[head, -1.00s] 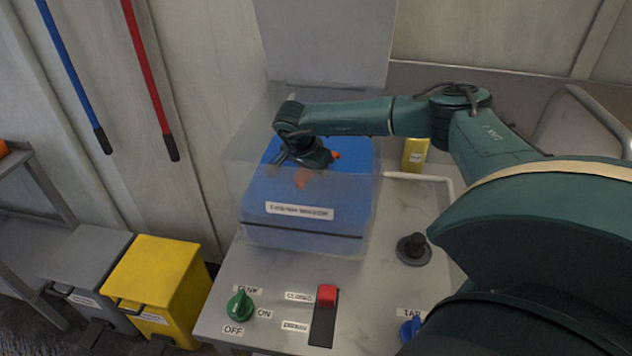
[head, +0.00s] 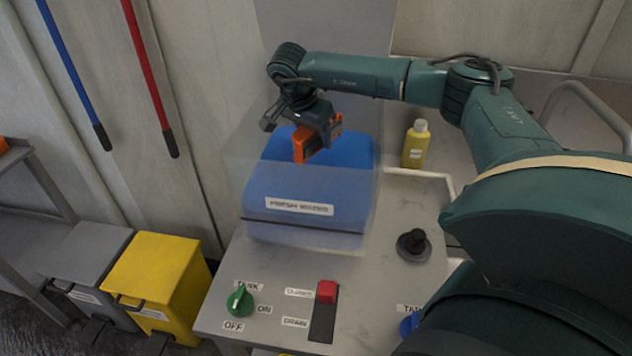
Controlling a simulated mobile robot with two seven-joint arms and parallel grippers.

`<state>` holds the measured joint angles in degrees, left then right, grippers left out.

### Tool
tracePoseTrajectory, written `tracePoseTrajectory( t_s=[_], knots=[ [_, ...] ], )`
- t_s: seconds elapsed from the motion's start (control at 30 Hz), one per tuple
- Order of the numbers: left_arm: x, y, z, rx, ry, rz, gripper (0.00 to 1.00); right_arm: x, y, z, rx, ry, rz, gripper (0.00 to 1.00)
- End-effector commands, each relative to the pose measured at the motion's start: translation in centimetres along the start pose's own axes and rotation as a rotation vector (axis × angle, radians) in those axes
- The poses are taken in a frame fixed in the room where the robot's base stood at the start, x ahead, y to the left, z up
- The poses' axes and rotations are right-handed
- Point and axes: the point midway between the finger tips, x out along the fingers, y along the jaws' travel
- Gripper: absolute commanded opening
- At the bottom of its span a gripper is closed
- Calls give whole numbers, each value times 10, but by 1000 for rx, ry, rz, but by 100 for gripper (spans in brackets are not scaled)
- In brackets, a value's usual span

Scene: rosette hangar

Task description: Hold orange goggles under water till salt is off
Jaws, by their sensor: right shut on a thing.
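The orange goggles (head: 306,146) are held in my right gripper (head: 311,132), which is shut on them. They hang above the blue water in the clear-walled tank (head: 358,225), whose front label reads "FRESH WATER". The goggles look to be clear of the water surface. Whether salt is on them is too small to tell. My left gripper is not in view.
In front of the tank are a green knob (head: 239,301) labelled TANK and a red slider (head: 327,291) near the drain label. A black plug-like knob (head: 414,244) and a yellow bottle (head: 416,144) stand right. Grey and yellow bins (head: 155,285) stand left.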

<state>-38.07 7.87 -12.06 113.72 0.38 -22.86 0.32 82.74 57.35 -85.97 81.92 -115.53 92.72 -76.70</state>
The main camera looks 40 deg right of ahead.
Motion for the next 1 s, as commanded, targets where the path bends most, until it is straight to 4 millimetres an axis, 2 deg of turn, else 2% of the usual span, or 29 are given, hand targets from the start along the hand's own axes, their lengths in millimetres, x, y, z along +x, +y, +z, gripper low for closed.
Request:
tracePoseTrajectory(
  t_s=[1.0],
  knots=[
    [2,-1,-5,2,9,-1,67,-95,0,-39,1,0,-2,25]
  ],
)
